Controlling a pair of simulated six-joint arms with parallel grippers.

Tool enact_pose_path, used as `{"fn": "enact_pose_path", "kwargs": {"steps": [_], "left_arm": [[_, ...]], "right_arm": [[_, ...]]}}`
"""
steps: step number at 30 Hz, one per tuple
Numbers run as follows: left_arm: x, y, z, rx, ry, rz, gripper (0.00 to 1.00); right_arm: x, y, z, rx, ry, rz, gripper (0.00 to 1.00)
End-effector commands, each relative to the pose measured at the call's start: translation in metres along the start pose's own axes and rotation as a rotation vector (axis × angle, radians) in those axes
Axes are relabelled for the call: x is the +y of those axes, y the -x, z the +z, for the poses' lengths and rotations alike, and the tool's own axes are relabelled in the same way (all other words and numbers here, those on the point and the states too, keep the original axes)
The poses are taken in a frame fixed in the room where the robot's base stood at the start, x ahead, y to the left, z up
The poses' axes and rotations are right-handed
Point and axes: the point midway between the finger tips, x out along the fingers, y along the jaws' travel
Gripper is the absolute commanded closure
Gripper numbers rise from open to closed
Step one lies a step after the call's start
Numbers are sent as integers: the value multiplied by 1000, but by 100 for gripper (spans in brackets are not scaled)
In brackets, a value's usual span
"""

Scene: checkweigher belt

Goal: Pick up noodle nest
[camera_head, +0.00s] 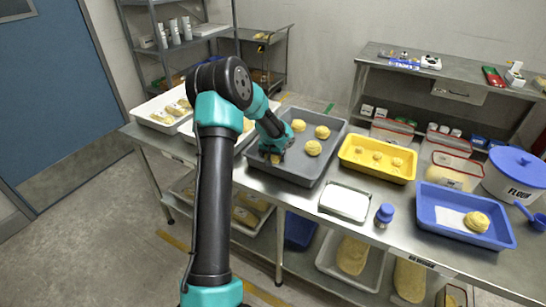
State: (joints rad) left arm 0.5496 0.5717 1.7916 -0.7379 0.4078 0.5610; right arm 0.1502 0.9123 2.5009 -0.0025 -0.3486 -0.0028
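Round yellow noodle nests sit in a grey tray (308,178) on the steel table. One noodle nest (313,148) lies near the tray's middle, with another (322,132) behind it and a third (298,125) further left. My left gripper (274,155) points down into the left part of this tray. A bit of yellow (276,159) shows at its fingertips, mostly hidden by the gripper. I cannot tell whether the fingers are closed on it. A larger nest (477,221) lies in the blue tray (447,228) at the right. My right gripper is not in view.
A yellow tray (375,177) with small nests stands right of the grey tray. A scale-like white plate (345,203) and a blue-capped bottle (384,215) are in front. A flour tub (515,177) stands right; white trays (160,122) stand left.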

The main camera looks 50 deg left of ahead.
Motion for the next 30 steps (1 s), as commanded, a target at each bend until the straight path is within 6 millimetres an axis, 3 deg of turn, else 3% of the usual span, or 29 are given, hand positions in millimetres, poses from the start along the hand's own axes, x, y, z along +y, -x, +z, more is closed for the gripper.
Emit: {"fn": "enact_pose_path", "kwargs": {"steps": [10, 20, 30], "left_arm": [[0, 0, 0, 1, 0, 0, 48], [0, 5, -2, 2, 0, -1, 48], [0, 55, -16, 5, 0, 0, 48]], "right_arm": [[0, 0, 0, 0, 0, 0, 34], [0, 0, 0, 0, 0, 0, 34], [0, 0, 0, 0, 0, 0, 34]]}}
